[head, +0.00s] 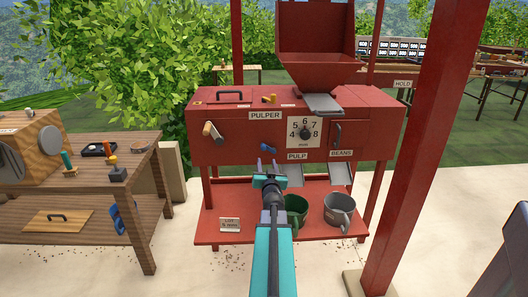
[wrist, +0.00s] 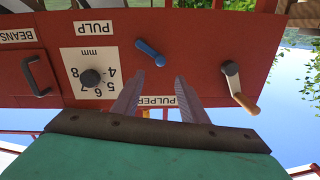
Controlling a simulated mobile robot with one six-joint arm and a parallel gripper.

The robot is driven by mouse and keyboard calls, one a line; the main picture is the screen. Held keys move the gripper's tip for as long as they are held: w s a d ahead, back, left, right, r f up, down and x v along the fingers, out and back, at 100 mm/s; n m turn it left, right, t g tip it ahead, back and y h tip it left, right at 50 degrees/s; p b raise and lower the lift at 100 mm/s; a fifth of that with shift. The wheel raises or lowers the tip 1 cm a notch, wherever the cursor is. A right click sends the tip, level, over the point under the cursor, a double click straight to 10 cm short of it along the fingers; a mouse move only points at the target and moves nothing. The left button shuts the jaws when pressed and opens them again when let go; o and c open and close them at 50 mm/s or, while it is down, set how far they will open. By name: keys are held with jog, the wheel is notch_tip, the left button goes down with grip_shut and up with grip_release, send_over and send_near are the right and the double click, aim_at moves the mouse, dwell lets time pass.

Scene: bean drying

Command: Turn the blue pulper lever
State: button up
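The red pulper (head: 240,150) stands ahead of me. Its blue lever (wrist: 149,52) shows in the wrist view on the front panel, near the PULP label, lying at a slant from its pivot. In the head view the lever (head: 267,148) is small, just above my gripper (head: 267,163). In the wrist view, which looks upside down, my gripper (wrist: 160,80) has its two fingers apart with nothing between them. The fingertips point toward the lever and appear short of it; I see no contact.
A wooden-handled crank (head: 212,131) is left of the lever, and a mm dial (head: 305,132) is right of it. A green mug (head: 296,207) and a grey mug (head: 340,210) stand on the lower shelf. A workbench (head: 140,150) is at left; a red post (head: 420,120) rises at right.

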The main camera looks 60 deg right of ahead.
aim_at(264, 149)
jog(key=shift+b+x, duration=0.5)
jog(key=shift+x, duration=5.8)
grip_shut()
